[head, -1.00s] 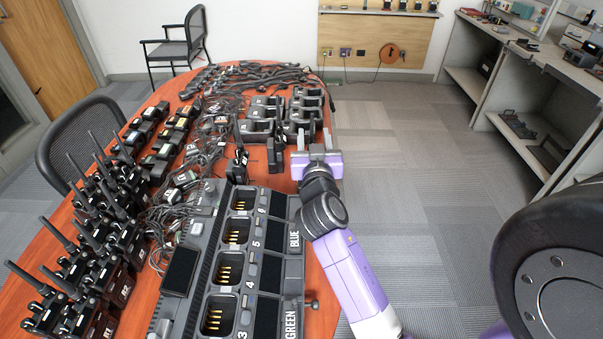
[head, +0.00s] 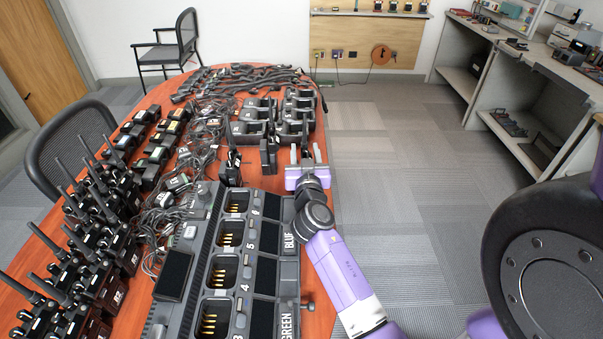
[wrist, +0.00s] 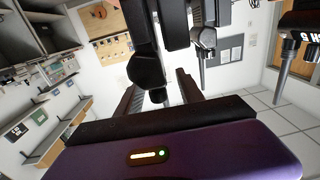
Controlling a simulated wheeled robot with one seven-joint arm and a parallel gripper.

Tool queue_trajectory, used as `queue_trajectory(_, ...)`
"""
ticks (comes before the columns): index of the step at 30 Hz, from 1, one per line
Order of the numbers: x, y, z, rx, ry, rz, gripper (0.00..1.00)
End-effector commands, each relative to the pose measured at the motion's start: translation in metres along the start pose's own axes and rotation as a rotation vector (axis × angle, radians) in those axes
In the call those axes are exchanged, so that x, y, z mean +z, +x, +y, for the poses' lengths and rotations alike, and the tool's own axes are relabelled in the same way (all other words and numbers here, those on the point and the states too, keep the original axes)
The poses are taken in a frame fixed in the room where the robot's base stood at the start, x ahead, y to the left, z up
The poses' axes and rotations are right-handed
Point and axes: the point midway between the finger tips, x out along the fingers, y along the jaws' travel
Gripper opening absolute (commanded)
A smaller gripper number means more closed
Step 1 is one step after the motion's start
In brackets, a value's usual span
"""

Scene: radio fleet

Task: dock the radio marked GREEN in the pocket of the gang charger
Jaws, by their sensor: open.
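The gang charger (head: 196,255) lies along the table, with a row of open pockets; one pocket (head: 213,318) is at the near end. Its right edge carries the labels GREEN (head: 288,322) and BLUE (head: 290,235). My gripper (head: 305,153) is open beyond the charger's far right end, fingers pointing away. A black upright radio (head: 268,156) stands just left of it, and another (head: 231,165) stands further left. I cannot read their markings. In the wrist view a dark radio-like body (wrist: 146,68) shows ahead, between or beyond the open fingers (wrist: 160,95); contact cannot be told.
Several radios with antennas (head: 95,235) crowd the table's left side. Cables (head: 165,200) tangle beside the charger. Small desktop chargers (head: 255,125) stand beyond the gripper. A chair (head: 65,150) is at the left. The floor (head: 400,200) right of the table is clear.

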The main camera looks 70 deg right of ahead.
Motion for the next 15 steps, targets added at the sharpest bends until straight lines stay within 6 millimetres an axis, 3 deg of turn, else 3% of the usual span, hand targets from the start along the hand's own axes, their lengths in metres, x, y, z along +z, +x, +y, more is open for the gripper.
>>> queue_trajectory(6, -0.001, 0.025, 0.001, 0.001, -0.001, 0.0, 0.45)
queue_trajectory(14, 0.0, 0.027, 0.0, 0.0, 0.0, 0.0, 0.45)
queue_trajectory(15, 0.0, 0.027, 0.0, 0.0, 0.0, 0.0, 0.39)
